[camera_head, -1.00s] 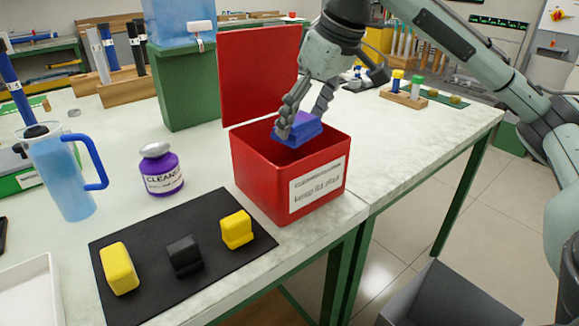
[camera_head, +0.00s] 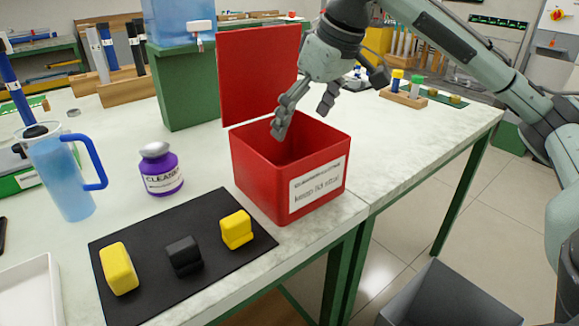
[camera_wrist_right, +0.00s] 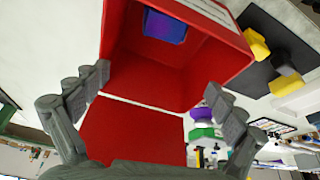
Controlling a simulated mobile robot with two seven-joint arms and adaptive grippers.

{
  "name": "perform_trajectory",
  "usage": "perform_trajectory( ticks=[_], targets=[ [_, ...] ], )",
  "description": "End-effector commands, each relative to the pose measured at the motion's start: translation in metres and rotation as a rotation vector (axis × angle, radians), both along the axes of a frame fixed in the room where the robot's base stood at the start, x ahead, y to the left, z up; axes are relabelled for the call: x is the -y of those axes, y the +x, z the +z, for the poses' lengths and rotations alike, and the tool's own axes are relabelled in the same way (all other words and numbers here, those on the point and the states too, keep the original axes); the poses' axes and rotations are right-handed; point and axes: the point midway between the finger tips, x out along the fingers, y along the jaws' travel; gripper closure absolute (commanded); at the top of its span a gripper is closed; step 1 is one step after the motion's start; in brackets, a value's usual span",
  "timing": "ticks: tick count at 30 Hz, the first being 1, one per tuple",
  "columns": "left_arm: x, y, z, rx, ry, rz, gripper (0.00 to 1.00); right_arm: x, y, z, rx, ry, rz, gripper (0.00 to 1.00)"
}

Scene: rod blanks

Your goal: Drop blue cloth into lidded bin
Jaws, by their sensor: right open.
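The red bin (camera_head: 262,168) stands on the table with its lid (camera_head: 258,75) raised at the back; a white label is on its front. My right gripper (camera_head: 303,112) is above the bin's opening, its fingers spread and empty. In the right wrist view my right gripper (camera_wrist_right: 160,100) is also open, facing the bin (camera_wrist_right: 225,75). The blue cloth (camera_wrist_right: 165,27) shows inside the bin in that view, apart from the fingers. In the head view the bin's front wall hides the cloth. My left gripper is not in view.
A purple cleaner bottle (camera_head: 161,170) and a blue pitcher (camera_head: 62,172) stand left of the bin. A black mat (camera_head: 205,257) with two yellow blocks and a black one lies in front. A green container (camera_head: 185,90) stands behind, near the raised lid.

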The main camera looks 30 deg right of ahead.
Motion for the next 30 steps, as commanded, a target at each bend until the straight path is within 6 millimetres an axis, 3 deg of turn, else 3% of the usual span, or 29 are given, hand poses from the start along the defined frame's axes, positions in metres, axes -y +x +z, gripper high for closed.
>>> perform_trajectory(
  ticks=[5,15,21,30],
  targets=[
    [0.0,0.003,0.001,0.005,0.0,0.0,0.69,0.002,-0.008,0.024,0.007,0.002,0.0,0.04],
    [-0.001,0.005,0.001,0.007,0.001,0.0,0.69,0.01,-0.034,0.09,0.006,0.001,0.0,0.04],
    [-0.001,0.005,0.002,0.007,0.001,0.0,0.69,0.012,-0.042,0.106,0.004,0.0,0.0,0.04],
    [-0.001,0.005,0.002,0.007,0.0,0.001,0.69,0.012,-0.043,0.109,0.0,0.0,0.0,0.04]
  ],
)
